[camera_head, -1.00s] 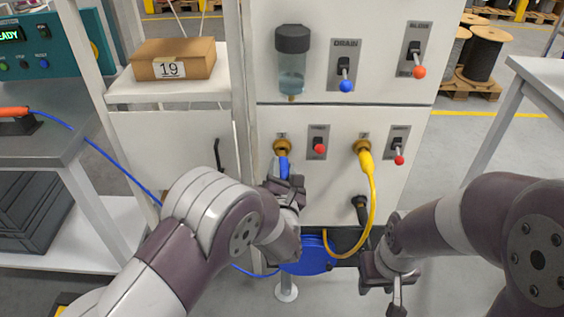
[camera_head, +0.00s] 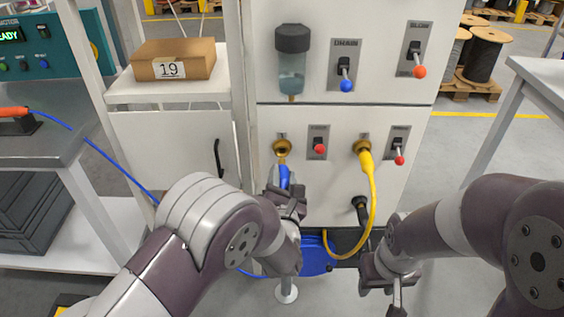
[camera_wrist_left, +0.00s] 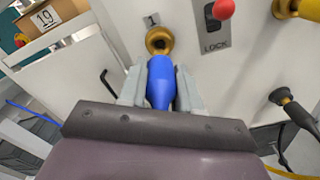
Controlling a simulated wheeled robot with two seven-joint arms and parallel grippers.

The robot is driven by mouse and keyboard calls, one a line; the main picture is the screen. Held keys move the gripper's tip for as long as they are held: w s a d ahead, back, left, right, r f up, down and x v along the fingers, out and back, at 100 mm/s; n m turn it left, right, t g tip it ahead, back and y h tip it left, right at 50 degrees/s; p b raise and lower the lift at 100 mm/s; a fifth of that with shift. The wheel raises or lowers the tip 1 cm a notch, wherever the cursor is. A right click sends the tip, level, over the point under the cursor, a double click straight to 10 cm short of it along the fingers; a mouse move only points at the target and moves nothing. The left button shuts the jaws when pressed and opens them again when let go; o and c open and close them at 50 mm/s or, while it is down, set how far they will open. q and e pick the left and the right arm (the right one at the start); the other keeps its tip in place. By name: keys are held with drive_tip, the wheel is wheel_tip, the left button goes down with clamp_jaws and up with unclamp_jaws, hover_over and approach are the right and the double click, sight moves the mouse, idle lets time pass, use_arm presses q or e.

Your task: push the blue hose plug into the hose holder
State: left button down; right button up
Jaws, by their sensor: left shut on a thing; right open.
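The blue hose plug (camera_wrist_left: 160,82) is held between the two fingers of my left gripper (camera_wrist_left: 161,88) in the left wrist view. It also shows in the head view (camera_head: 284,177). The brass hose holder (camera_wrist_left: 159,41) is on the white panel under a label "1", just beyond the plug's tip. In the head view the holder (camera_head: 282,147) sits above the plug, with the plug lower and apart from its opening. My right gripper (camera_head: 385,277) is open and empty, low in front of the panel's lower right.
A yellow hose (camera_head: 373,200) is plugged into the second brass fitting and loops down. A red-knobbed lever (camera_head: 319,147) sits right of the holder. A black connector (camera_head: 360,204) sticks out below.

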use_arm(q)
drive_tip(key=s+b, duration=0.1)
drive_tip(key=s, duration=0.5)
idle(0.3)
